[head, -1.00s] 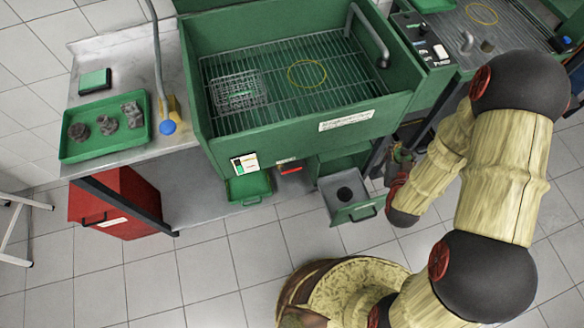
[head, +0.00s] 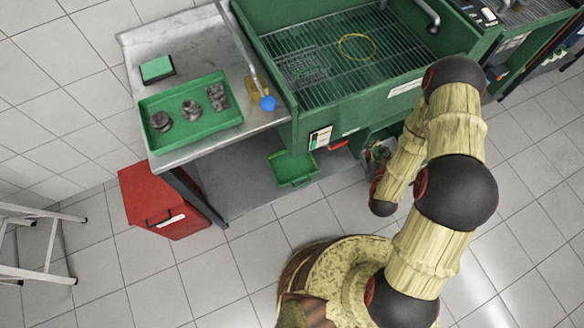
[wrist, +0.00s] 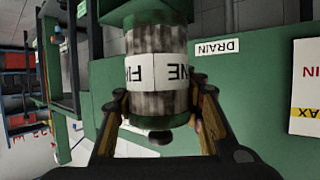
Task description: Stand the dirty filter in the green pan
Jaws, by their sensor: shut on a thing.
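My gripper (wrist: 158,108) is shut on the dirty filter (wrist: 155,72), a grimy grey cylinder with a white band and a green end. Its lettering appears upside down in the wrist view. In the head view my gripper is mostly hidden behind my arm, beside the sink's front. Two green containers show in the head view: a small empty green pan (head: 301,181) on the low shelf below the sink, and a wide green tray (head: 222,127) on the bench holding three dirty grey parts. The filter is apart from both.
The green wash sink (head: 300,123) with its wire grate stands right of the marble bench (head: 158,48). A red bin (head: 165,210) stands below the bench. A stepladder (head: 45,245) is at the left. The floor in front is clear.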

